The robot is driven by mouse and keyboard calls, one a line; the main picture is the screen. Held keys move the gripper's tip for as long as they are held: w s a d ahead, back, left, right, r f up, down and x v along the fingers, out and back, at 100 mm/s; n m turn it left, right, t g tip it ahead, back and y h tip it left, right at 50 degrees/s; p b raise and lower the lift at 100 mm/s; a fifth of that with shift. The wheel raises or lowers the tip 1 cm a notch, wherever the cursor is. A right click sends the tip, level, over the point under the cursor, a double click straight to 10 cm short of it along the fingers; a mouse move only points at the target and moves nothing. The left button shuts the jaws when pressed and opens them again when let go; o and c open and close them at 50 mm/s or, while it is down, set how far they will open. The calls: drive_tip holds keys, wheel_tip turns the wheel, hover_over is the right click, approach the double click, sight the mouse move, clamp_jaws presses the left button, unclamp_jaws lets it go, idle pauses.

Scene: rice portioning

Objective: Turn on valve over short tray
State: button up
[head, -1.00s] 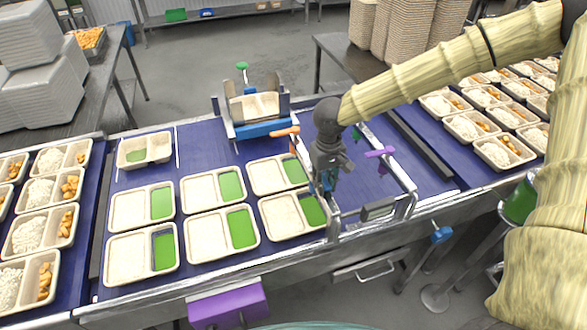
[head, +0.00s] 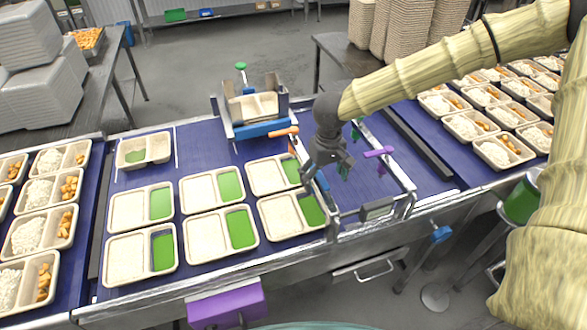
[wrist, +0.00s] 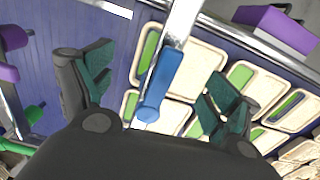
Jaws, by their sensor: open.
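A blue valve handle (wrist: 160,82) on a metal pipe lies between the two spread fingers of my gripper (wrist: 158,90) in the wrist view, apart from both. In the head view my gripper (head: 328,172) is open above the right end of the tray rows; the handle shows only as a small blue bit (head: 322,180) below it. Trays with pale and green compartments (head: 283,216) stand in rows to the left. A smaller tray (head: 145,151) stands behind them. I cannot tell which is the short tray.
A metal frame (head: 405,180) stands on the blue belt. A blue holder (head: 262,129) with a tray stands behind. Filled trays (head: 505,150) line the right belt.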

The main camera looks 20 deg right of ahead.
drive_tip(key=shift+r, duration=3.25)
